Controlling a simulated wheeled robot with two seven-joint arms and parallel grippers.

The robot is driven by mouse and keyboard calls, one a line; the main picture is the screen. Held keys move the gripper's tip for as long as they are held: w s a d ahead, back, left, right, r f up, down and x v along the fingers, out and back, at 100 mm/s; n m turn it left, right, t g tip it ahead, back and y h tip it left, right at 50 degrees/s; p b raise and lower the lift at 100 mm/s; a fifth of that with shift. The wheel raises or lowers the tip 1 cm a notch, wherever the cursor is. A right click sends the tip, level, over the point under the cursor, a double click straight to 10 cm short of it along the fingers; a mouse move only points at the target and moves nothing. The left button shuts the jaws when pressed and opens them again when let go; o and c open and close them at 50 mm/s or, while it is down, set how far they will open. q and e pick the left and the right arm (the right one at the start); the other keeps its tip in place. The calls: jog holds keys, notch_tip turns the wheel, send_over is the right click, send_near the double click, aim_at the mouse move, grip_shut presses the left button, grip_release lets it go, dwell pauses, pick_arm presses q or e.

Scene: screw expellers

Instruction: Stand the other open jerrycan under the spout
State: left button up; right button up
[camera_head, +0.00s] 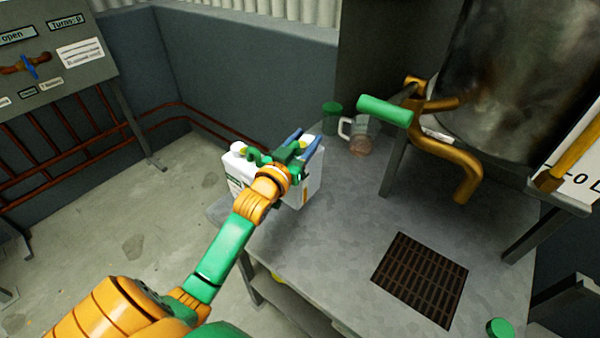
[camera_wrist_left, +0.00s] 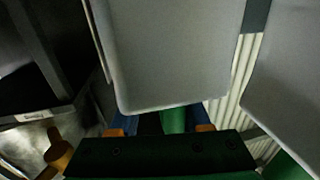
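Two white jerrycans (camera_head: 305,187) appear side by side at the table's left edge, under my left gripper; they overlap too much to separate clearly. The left part carries a green label (camera_head: 236,185) and a white round cap (camera_head: 238,147). My left gripper (camera_head: 303,144), with blue fingers, reaches over the right part. In the left wrist view, a pale can body (camera_wrist_left: 175,50) covers part of the fingers, which stand apart. Another pale body (camera_wrist_left: 290,80) is at right. Contact with a handle is hidden. The brass spout (camera_head: 466,180) comes down from the tank. My right gripper is not in view.
A green lever (camera_head: 385,109) sticks out left of the spout. A clear jug (camera_head: 358,137) and a green-lidded jar (camera_head: 332,113) stand behind the cans. A dark grate (camera_head: 420,277) is set into the table. A green cap (camera_head: 499,327) lies at front right. The middle table is clear.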

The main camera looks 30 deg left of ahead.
pick_arm(q)
grip_shut()
dwell(1.1)
